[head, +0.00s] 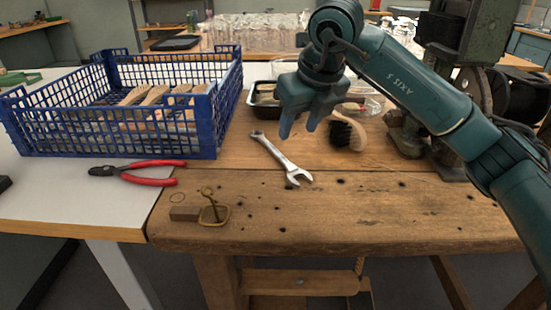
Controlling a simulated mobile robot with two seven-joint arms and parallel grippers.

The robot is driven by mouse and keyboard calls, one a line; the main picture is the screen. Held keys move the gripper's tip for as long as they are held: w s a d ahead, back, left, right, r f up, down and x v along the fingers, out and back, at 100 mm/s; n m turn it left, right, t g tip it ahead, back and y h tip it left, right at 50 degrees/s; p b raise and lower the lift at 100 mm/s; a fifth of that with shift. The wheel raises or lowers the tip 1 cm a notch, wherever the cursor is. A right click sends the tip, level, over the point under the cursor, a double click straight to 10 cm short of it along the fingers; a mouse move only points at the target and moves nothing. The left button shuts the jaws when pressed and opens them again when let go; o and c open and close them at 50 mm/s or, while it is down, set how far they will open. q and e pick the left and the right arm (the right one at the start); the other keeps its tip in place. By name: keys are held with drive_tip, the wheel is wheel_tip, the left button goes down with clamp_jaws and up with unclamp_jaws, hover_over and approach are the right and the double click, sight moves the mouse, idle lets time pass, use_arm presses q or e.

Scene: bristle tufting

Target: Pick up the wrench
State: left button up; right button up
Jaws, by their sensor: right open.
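The silver wrench (279,157) lies flat and diagonally on the wooden workbench (330,215), its open jaw end toward the front right. My right gripper (299,129) is open and empty, fingers pointing down, above the bench and just beyond and right of the wrench's middle. The gripper appears apart from the wrench; its exact height is hard to tell. My left gripper does not show.
A blue crate (190,136) with wooden brushes stands at left. Red-handled pliers (150,179) lie before it. A brush with dark bristles (346,133) and a black tray (262,111) lie near my gripper. A wooden block (184,214) is at front left. The front right bench is clear.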

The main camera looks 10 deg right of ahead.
sight(285, 159)
drive_tip(key=x, duration=0.3)
drive_tip(key=shift+w+a+f, duration=0.1)
drive_tip(key=shift+f, duration=0.25)
drive_tip(key=x, duration=0.1)
drive_tip(key=b+x, duration=0.1)
drive_tip(key=x, duration=0.1)
drive_tip(key=b+x, duration=0.1)
drive_tip(key=x, duration=0.1)
drive_tip(key=shift+a, duration=0.25)
drive_tip(key=shift+f, duration=0.2)
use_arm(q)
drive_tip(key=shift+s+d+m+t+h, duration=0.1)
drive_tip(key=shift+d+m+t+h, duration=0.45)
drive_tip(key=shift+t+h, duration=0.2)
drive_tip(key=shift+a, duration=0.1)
use_arm(e)
drive_tip(key=shift+c, duration=0.3)
clamp_jaws()
drive_tip(key=shift+r, duration=0.1)
